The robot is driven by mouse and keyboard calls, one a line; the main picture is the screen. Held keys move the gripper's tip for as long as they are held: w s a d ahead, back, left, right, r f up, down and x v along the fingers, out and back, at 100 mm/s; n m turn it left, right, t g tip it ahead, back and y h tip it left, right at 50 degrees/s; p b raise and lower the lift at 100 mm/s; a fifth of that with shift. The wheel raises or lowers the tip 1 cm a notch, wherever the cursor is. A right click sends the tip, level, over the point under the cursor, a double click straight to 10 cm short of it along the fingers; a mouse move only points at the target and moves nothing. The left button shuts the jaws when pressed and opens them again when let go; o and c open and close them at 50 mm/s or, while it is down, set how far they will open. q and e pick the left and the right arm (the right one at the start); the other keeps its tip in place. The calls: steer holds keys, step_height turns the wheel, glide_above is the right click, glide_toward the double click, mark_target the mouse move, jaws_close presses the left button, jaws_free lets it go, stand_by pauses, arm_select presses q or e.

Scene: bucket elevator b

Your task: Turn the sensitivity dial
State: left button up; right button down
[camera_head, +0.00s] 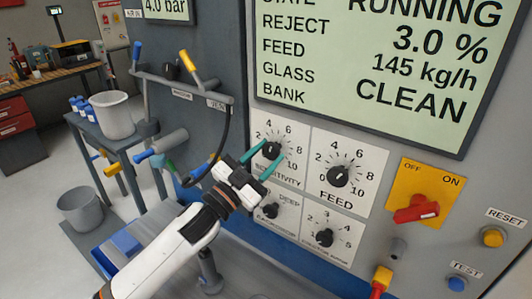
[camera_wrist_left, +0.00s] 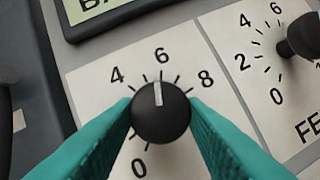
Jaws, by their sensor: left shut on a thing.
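The sensitivity dial (camera_head: 271,150) is a round black knob on a white plate with printed numbers, at the panel's left in the head view. In the left wrist view the dial (camera_wrist_left: 160,112) has a white pointer line aimed near the 6. My left gripper (camera_head: 261,158) has teal fingers shut on the dial, one on each side of it. The fingers also show in the left wrist view (camera_wrist_left: 161,118) and hide the lower sides of the plate. My right gripper is in neither view.
The black feed dial (camera_head: 337,176) is just right of the sensitivity dial. Two smaller knobs sit below. A red switch (camera_head: 416,209) on a yellow plate is further right. A display (camera_head: 380,60) hangs above, and a hanging bar with coloured handles (camera_head: 185,80) is at left.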

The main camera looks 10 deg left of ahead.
arm_select(q)
steer(key=shift+a+r+m+g+h+p, duration=0.1)
steer(key=shift+m+g+h+p, duration=0.25)
steer(key=shift+m, duration=0.55)
steer(key=shift+r+m+g+h+p, duration=0.1)
steer(key=shift+m+g+h+p, duration=0.2)
steer(key=shift+m, duration=0.6)
steer(key=shift+f, duration=0.15)
steer(key=o, duration=1)
